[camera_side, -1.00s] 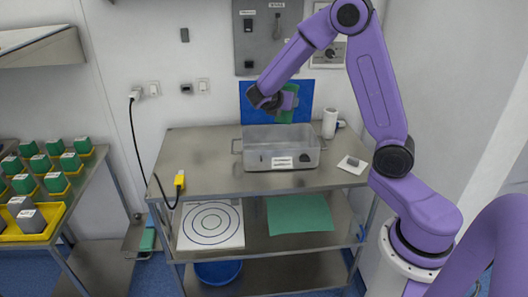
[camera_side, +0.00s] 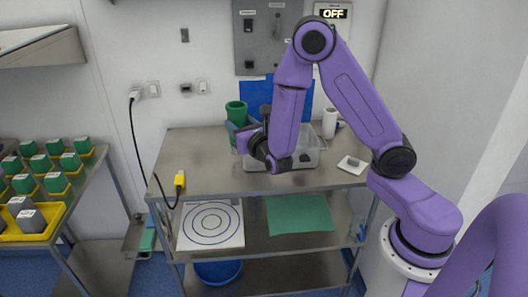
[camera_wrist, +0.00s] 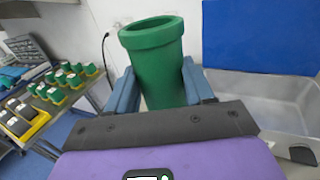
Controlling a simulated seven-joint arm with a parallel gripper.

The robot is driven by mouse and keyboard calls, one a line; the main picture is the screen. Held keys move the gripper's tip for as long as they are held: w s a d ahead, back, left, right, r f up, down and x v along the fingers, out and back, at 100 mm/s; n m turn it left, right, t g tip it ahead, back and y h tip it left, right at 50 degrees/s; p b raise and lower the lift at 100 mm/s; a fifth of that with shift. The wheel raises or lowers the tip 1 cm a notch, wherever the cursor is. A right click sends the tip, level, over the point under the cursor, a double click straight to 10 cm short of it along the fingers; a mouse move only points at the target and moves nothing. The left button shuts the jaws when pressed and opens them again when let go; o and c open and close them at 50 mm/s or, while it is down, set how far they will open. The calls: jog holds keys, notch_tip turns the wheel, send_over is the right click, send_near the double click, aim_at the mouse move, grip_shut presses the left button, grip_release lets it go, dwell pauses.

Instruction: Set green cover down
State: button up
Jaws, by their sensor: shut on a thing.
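The green cover (camera_wrist: 158,65) is a round, tube-like piece with a wider rim at its top. My gripper (camera_wrist: 160,88) is shut on it, with one blue finger on each side. My arm hides part of the gripper there. Whether the cover's lower end touches the table is hidden.
A yellow device (camera_side: 179,180) with a black cable sits at the table's left front. The tabletop's left part is clear. A white roll (camera_side: 329,124) stands at the back right.

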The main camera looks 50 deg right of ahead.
notch_tip(320, 180, down, 2)
jog(key=shift+f, duration=0.1)
jog(key=shift+w+f, duration=0.15)
jog(key=shift+w+d+f, duration=0.1)
jog(key=shift+w+f, duration=3.15)
jog(key=shift+w, duration=0.2)
jog(key=shift+w+d+f, duration=0.1)
jog(key=shift+w+f, duration=3.1)
jog(key=shift+w, duration=0.2)
jog(key=shift+f, duration=0.15)
jog(key=o, duration=1)
